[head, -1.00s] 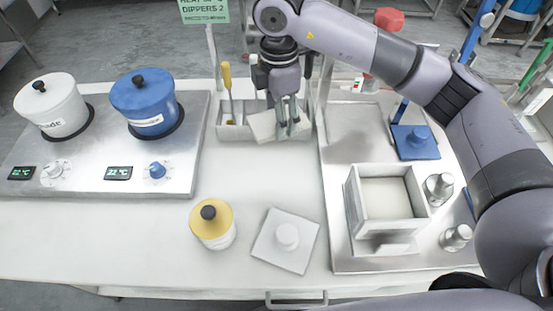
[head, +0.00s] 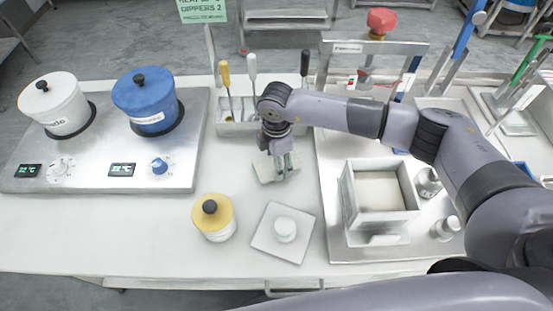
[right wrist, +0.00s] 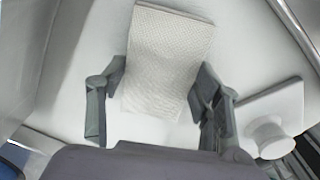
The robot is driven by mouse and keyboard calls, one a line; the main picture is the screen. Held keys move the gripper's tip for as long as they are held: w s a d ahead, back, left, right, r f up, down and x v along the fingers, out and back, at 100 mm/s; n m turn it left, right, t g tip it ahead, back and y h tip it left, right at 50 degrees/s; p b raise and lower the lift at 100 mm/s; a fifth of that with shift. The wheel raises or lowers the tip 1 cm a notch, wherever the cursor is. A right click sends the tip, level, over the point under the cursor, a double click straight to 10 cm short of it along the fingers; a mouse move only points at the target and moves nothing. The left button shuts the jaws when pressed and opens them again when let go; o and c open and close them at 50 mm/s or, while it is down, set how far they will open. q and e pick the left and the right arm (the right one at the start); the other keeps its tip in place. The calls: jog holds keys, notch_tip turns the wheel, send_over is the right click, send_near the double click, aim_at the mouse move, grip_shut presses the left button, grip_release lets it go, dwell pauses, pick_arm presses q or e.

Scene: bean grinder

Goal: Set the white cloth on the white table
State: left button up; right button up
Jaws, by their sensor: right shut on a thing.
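The white cloth (head: 264,169) is a folded, textured piece in front of the grey bin, over the white table (head: 120,230). My right gripper (head: 283,172) points down and is shut on the cloth. In the right wrist view the cloth (right wrist: 168,50) lies between the two fingers and extends beyond them. I cannot tell whether its underside touches the table. My left gripper is not in view.
A grey bin (head: 232,128) with tools stands behind the cloth. A hot plate (head: 188,160) with pots is left; a metal tray (head: 330,262) with a square box is right.

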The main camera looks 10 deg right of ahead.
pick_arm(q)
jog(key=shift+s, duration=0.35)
pick_arm(e)
jog(key=shift+f, duration=0.15)
jog(key=shift+f, duration=0.25)
jog(key=o, duration=1)
jog(key=shift+r, duration=0.1)
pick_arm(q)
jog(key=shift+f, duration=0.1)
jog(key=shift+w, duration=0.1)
pick_arm(e)
jog(key=shift+r, duration=0.15)
pick_arm(q)
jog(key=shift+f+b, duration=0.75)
jog(key=shift+b, duration=0.15)
pick_arm(e)
notch_tip(320, 180, up, 12)
